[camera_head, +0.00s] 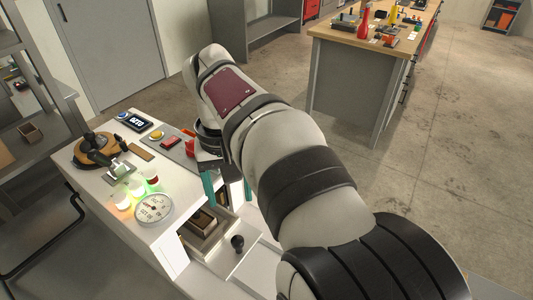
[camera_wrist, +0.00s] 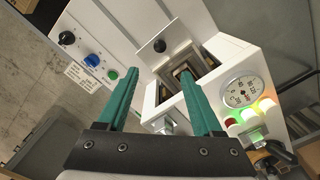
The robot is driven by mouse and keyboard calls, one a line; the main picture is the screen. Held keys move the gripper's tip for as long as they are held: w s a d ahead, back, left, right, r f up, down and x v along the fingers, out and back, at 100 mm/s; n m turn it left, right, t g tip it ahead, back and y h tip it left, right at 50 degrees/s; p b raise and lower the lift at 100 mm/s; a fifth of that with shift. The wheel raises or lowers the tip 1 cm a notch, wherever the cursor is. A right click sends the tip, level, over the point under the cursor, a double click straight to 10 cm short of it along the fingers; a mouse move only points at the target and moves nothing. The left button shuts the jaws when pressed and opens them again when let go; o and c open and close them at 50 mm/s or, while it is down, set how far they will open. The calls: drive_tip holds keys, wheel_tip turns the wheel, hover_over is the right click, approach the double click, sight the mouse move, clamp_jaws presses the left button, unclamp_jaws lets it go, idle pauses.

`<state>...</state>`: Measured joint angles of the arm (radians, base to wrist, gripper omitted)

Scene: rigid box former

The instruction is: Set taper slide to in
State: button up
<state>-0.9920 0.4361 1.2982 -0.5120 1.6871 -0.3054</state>
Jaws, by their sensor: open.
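What looks like the taper slide is a pale flat plate (camera_head: 231,262) with a black ball knob (camera_head: 237,243). It sits at the front of the machine's open bay, and the knob also shows in the wrist view (camera_wrist: 159,46). No label on it can be read. My gripper (camera_head: 228,190) has teal fingers and is open and empty. It hangs above the bay, behind the knob in the head view. In the wrist view the fingers (camera_wrist: 158,78) are spread below the knob and apart from it.
A brown box-like form (camera_head: 202,221) sits inside the bay. A round gauge (camera_head: 154,208) and lit lamps (camera_head: 137,187) stand beside it. The wrist view shows a panel with a blue knob (camera_wrist: 92,60), a black knob (camera_wrist: 67,38) and a green button (camera_wrist: 113,74).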

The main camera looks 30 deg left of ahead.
sight(237, 238)
wheel_tip(237, 238, down, 16)
drive_tip(key=m, duration=2.4)
drive_tip(key=shift+w+a+f, duration=0.1)
drive_tip(key=shift+a+f, duration=0.05)
clamp_jaws()
